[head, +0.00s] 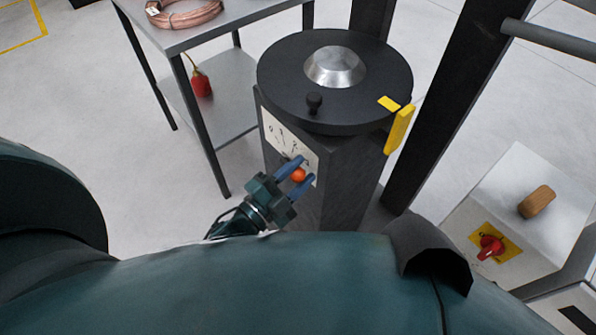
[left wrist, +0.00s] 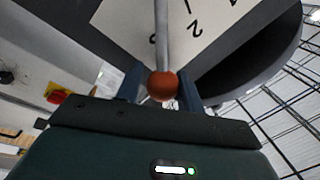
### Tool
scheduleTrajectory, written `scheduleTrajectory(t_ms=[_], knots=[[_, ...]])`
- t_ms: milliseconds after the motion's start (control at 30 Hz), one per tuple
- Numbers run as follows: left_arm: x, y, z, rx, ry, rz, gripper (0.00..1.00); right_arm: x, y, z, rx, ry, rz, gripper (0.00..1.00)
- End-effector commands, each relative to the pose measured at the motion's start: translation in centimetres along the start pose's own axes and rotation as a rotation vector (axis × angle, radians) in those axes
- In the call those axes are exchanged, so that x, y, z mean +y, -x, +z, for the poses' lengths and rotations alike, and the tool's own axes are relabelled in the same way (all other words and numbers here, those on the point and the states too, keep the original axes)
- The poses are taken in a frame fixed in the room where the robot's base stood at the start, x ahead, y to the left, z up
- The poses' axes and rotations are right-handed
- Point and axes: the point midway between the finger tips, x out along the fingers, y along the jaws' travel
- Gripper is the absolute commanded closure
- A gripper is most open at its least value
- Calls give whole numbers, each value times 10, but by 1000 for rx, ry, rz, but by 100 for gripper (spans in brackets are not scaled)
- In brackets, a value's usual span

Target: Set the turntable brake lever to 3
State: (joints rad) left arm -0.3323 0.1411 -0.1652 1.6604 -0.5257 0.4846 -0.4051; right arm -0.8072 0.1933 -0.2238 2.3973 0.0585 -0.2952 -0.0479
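The brake lever has an orange ball knob (head: 298,174) in front of the white scale plate (head: 289,140) on the dark turntable pedestal (head: 343,180). My left gripper (head: 302,171) has its blue fingers on either side of the knob and appears shut on it. In the left wrist view the knob (left wrist: 162,86) sits between the fingers, and the grey lever rod (left wrist: 162,35) runs up over the plate. A "2" shows right of the rod there, and a partly hidden mark, perhaps a "3", shows close to its left. My right gripper is not in view.
The black turntable disc (head: 285,75) carries a metal cone and a small black knob. A yellow block (head: 399,130) stands at its right edge. A grey table (head: 240,14) with a copper coil is at upper left. A box with a red switch (head: 490,246) is at right.

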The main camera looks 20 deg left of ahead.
Motion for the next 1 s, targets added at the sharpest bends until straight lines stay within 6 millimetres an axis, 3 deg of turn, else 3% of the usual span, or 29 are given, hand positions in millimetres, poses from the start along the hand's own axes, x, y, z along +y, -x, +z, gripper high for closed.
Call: scheduleTrajectory(t_ms=[200, 533, 667, 1000], knots=[[0, 0, 0, -1, 2, 0, 46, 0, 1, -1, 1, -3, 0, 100], [0, 7, 1, -3, 4, 0, 46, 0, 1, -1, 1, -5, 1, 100], [0, 27, 0, -3, 4, 2, 46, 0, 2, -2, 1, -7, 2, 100], [0, 102, 0, -4, 4, 2, 46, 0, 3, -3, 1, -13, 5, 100]])
